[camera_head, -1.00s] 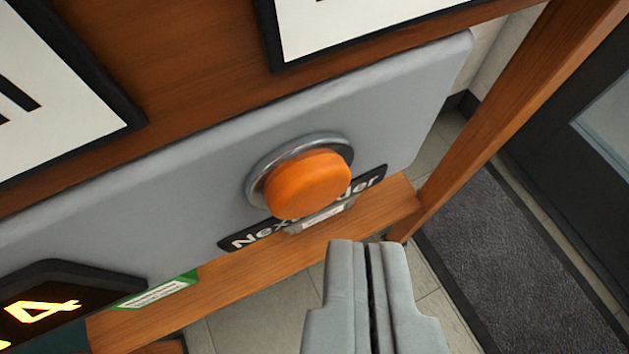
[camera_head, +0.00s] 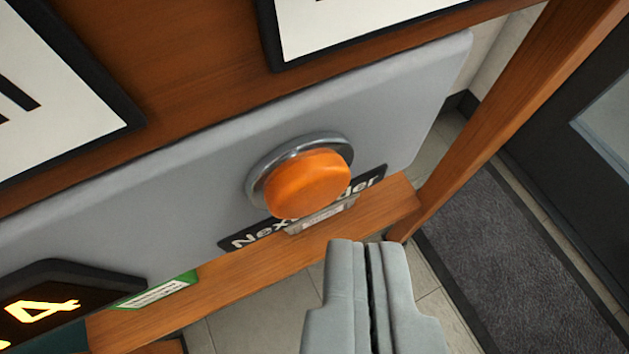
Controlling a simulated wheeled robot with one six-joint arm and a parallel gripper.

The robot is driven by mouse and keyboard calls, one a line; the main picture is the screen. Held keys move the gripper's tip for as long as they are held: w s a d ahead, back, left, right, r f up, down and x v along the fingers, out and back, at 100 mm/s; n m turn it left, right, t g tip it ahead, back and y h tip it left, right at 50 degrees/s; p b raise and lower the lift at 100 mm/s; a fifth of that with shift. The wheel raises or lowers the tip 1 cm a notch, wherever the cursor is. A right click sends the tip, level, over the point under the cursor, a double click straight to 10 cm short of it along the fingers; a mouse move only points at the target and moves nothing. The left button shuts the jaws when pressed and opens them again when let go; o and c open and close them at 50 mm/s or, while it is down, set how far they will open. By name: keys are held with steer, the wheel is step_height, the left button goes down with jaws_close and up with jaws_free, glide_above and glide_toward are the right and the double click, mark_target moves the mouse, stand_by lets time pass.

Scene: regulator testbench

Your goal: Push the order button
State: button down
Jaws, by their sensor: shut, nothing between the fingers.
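The order button is a round orange button (camera_head: 308,184) in a silver ring, mounted on a grey panel (camera_head: 130,215). A black label (camera_head: 250,238) reading "Next Order" sits below it, partly hidden by the button. My gripper (camera_head: 366,245) is shut and empty, in the lower right of the view. Its tips appear below and slightly right of the button, apart from it in the picture. The exact depth between the tips and the button is hard to tell.
A wooden frame surrounds the panel, with a wooden post (camera_head: 500,125) on the right. A dark display (camera_head: 60,300) with a lit yellow 4 is at lower left. Black-framed white signs (camera_head: 45,95) are above. Tiled floor and a dark mat (camera_head: 510,255) lie beyond.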

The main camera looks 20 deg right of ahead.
steer(key=shift+w, duration=0.25)
steer(key=shift+w, duration=0.2)
steer(key=shift+w, duration=0.45)
stand_by(0.9)
steer(key=shift+s, duration=0.15)
stand_by(0.3)
steer(key=shift+s, duration=0.75)
steer(key=shift+s, duration=2.5)
